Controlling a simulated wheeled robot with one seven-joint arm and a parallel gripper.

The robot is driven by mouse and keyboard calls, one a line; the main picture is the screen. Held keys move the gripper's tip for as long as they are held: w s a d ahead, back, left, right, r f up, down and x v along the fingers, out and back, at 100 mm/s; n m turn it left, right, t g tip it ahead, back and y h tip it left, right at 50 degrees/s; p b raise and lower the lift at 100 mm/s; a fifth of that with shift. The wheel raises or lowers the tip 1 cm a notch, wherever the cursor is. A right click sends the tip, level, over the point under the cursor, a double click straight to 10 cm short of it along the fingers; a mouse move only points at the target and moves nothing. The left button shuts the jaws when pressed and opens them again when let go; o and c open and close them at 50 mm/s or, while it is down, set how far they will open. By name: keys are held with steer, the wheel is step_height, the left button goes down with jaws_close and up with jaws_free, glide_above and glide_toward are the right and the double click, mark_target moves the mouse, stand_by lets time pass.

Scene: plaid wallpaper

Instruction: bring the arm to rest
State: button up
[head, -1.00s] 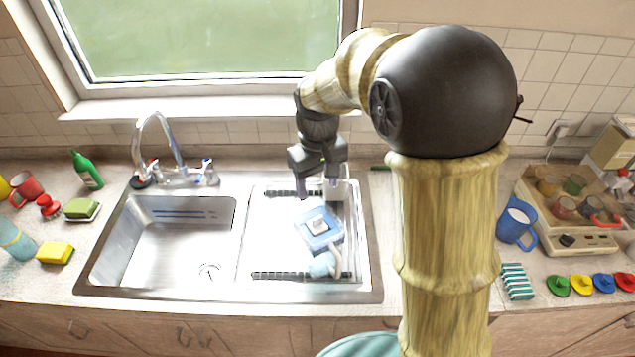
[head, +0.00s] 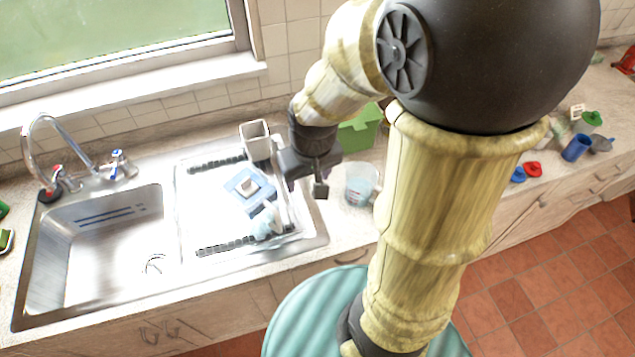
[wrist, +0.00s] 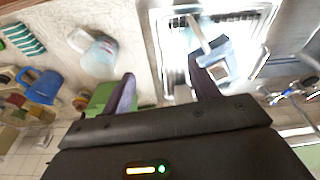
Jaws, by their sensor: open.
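My gripper (head: 306,184) hangs at the end of my bent arm in the head view, above the right edge of the sink's drainboard (head: 205,222). In the wrist view my gripper (wrist: 161,70) shows two dark fingers spread apart with nothing between them. A blue and white object (head: 243,190) lies on the drainboard to the left of my gripper. A pale blue and white item (head: 266,222) lies just in front of it. My gripper touches neither. Part of the counter behind my arm is hidden.
A clear jug (head: 361,184) stands on the counter right of my gripper. A green box (head: 360,130) is partly hidden behind my arm. A white holder (head: 255,140) stands at the drainboard's back. The faucet (head: 62,150) is far left. A blue mug (head: 576,148) stands far right.

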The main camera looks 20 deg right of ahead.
steer(key=shift+s+d+f+m, duration=0.2)
steer(key=shift+s+d, duration=0.15)
steer(key=shift+s, duration=0.25)
steer(key=shift+s+d+f+m, duration=0.2)
steer(key=shift+s+d, duration=0.1)
steer(key=shift+s, duration=0.25)
